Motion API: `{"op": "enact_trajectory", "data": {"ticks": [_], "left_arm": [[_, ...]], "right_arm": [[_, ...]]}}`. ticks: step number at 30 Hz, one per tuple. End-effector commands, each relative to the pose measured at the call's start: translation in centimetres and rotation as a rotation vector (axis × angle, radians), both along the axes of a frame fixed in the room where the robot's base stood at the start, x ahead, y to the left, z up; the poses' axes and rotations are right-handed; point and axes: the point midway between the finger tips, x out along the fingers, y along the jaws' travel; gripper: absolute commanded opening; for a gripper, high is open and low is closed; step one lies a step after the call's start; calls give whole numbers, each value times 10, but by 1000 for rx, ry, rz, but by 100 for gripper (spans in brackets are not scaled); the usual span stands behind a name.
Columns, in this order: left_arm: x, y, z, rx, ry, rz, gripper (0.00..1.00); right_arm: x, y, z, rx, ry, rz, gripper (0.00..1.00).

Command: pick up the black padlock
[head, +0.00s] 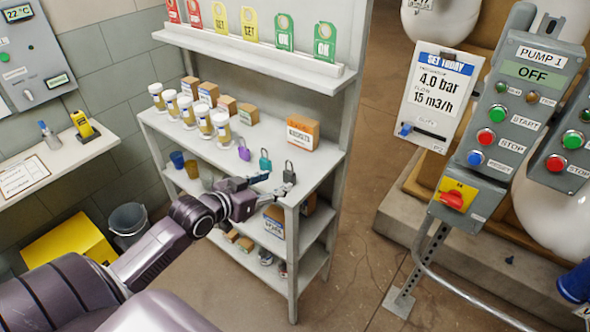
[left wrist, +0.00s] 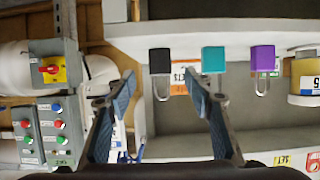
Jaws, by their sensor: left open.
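The black padlock (head: 289,174) stands near the front right corner of the shelf unit's upper board, right of the teal padlock (head: 265,160) and the purple padlock (head: 244,151). My left gripper (head: 272,185) is open and empty just in front of the black padlock. In the left wrist view, which looks upside down, the black padlock (left wrist: 160,62) lies between the two spread fingertips (left wrist: 160,78), a little beyond them. The teal padlock (left wrist: 213,60) is close to the right fingertip there. The purple padlock (left wrist: 264,58) is farther right. My right gripper is not in view.
Several white jars (head: 203,123) and small boxes stand behind the padlocks, with a larger cardboard box (head: 302,133) at the right. Tags stand on the ledge (head: 255,62) above. A pump control panel (head: 500,130) is at the right, across open floor (head: 350,270).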

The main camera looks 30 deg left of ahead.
Motion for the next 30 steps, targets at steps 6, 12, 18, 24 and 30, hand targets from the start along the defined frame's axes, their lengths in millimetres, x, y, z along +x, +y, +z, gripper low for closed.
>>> {"op": "enact_trajectory", "data": {"ticks": [6,12,18,24,30], "left_arm": [[20,-1,-6,-1,-3,1,48],[41,-4,-10,-3,-2,2,48],[64,-6,-21,1,-2,2,48],[70,-7,-25,2,-2,0,48],[69,-7,-25,2,-1,0,41]], "right_arm": [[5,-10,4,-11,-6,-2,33],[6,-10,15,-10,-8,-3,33],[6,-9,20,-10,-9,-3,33],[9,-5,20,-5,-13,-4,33],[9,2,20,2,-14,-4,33]]}}
